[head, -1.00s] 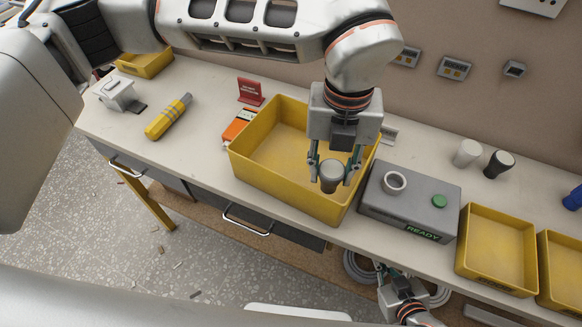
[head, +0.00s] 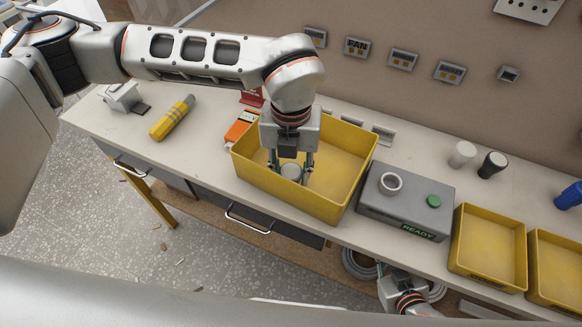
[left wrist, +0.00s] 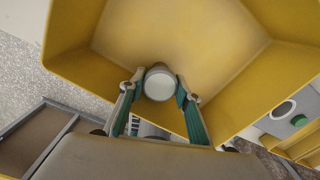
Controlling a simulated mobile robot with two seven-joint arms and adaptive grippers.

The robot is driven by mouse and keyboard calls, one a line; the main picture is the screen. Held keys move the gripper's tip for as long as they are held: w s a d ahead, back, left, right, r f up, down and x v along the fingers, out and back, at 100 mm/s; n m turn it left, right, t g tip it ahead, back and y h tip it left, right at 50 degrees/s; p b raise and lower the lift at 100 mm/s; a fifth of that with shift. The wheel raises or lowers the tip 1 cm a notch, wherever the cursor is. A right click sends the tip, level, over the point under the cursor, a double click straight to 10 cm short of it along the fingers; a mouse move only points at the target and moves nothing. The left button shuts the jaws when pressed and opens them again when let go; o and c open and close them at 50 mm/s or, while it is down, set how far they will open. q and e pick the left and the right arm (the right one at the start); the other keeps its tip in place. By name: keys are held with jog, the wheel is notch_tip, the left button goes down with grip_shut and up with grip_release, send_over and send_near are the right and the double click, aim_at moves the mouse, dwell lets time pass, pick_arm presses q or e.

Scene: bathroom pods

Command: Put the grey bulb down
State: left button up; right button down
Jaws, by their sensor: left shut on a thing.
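The grey bulb (head: 291,171) is between the fingers of my left gripper (head: 290,177), which is shut on it. The gripper points down into the large yellow bin (head: 345,155), towards its left part. In the left wrist view the bulb (left wrist: 160,86) shows its round pale end, with a green-sided finger on each side and the yellow bin's floor (left wrist: 190,35) behind it. I cannot tell whether the bulb touches the floor. My right gripper (head: 393,284) is low at the bench's front edge; its fingers are not clear.
A grey box (head: 405,203) with a ring socket, green button and READY display stands right of the bin. Smaller yellow bins (head: 489,241) are farther right. A white bulb (head: 461,154) and a black bulb (head: 492,165) stand behind. A yellow tool (head: 172,118) lies left.

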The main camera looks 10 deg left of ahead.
aim_at(292, 171)
pick_arm(q)
jog(key=shift+d, duration=0.15)
jog(key=shift+f+b, duration=0.15)
jog(key=shift+b, duration=0.15)
jog(key=o, duration=1.2)
notch_tip(292, 171, up, 12)
jog(key=shift+r, duration=0.2)
